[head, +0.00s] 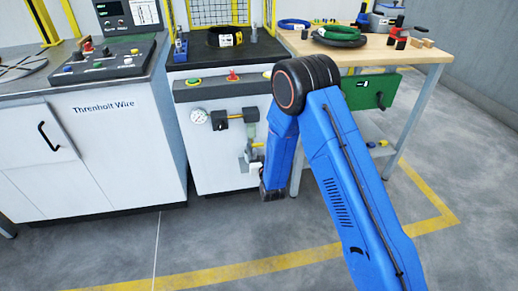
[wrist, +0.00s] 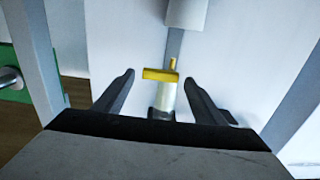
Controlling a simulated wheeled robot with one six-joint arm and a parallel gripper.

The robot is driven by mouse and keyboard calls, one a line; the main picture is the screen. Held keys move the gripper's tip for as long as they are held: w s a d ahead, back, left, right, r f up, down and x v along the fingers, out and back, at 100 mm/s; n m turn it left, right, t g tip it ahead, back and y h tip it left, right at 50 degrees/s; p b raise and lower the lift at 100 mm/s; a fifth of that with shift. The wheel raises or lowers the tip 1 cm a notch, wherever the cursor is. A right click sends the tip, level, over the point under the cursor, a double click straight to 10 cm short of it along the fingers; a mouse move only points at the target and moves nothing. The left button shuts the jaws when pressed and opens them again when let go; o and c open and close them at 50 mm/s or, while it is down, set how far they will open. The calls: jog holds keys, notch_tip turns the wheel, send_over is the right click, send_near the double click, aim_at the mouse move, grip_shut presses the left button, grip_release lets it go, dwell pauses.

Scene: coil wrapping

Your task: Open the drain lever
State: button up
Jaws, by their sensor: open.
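The yellow drain lever (wrist: 160,75) shows in the wrist view as a short crossbar with a small stem, by a pale cylinder (wrist: 165,97). My gripper (wrist: 159,78) is open, with one dark finger on each side of the lever. A gap shows between each finger and the lever, and I see no contact. In the head view the pale fitting (head: 250,164) is on the lower front of the white machine (head: 215,168). My gripper's end (head: 272,192) is low beside it there, and my arm hides part of that area.
A pressure gauge (head: 199,117) and dark valve block (head: 222,122) sit above the fitting. A red button (head: 232,75) is higher on the machine. The floor in front is clear.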

jog(key=shift+c, duration=0.6)
jog(key=c, duration=0.9)
jog(key=shift+c, duration=0.2)
jog(key=shift+s+a+f+m, duration=0.15)
jog(key=shift+f+m, duration=0.35)
jog(key=shift+m, duration=2.5)
jog(key=shift+a+f+m, duration=0.25)
jog(key=shift+f+m, duration=0.2)
jog(key=shift+m, duration=2.55)
jog(key=shift+s+a+f+m, duration=0.15)
jog(key=shift+f+m, duration=0.35)
jog(key=shift+m, duration=2.5)
jog(key=shift+w, duration=0.1)
